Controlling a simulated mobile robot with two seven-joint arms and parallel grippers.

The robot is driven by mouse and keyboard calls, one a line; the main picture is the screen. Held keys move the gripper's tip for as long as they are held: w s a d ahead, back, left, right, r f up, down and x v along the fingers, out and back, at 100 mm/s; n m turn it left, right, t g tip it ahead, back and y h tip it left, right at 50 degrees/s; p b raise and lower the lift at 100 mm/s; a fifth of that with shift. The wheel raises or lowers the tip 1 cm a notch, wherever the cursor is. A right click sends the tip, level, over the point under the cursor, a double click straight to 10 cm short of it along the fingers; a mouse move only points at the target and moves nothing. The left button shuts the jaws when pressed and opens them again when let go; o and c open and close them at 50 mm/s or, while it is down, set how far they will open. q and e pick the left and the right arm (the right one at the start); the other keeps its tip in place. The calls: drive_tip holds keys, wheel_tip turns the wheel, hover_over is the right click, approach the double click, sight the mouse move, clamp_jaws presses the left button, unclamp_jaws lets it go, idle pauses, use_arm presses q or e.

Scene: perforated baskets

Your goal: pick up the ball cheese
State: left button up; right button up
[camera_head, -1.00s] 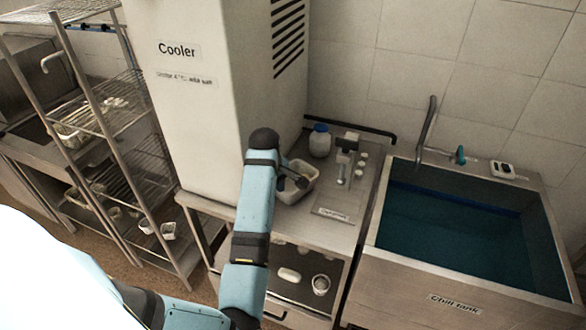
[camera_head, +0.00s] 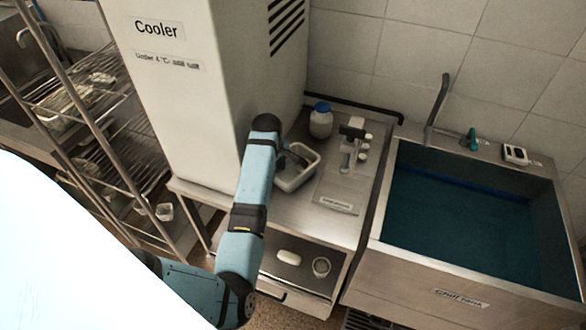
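I cannot clearly pick out a ball cheese. A white oval piece (camera_head: 288,257) lies on the lower shelf under the counter; I cannot tell if it is the cheese. My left arm rises in front of the cooler, and my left gripper (camera_head: 291,161) is a small dark shape at the white tub (camera_head: 292,184) on the counter. The arm's end hides part of the tub and its inside. I cannot tell whether the fingers are open or shut, or whether they hold anything. My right gripper is out of view.
The cooler (camera_head: 185,110) stands left of the tub. A blue-lidded jar (camera_head: 321,122) and small white pots (camera_head: 363,150) stand behind and right of it. The chill tank (camera_head: 440,288) is at the right. A clear cup (camera_head: 321,267) sits on the lower shelf. A wire rack (camera_head: 138,145) is at the left.

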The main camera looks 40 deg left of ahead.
sight(278, 185)
use_arm(q)
drive_tip(key=shift+w+f+p, duration=0.2)
drive_tip(key=shift+f, duration=0.95)
drive_tip(key=shift+w+f+p, duration=0.2)
drive_tip(key=shift+f, duration=0.9)
drive_tip(key=shift+w+f+p, duration=0.2)
drive_tip(key=shift+f, duration=0.95)
drive_tip(key=shift+d+r, duration=0.1)
clamp_jaws()
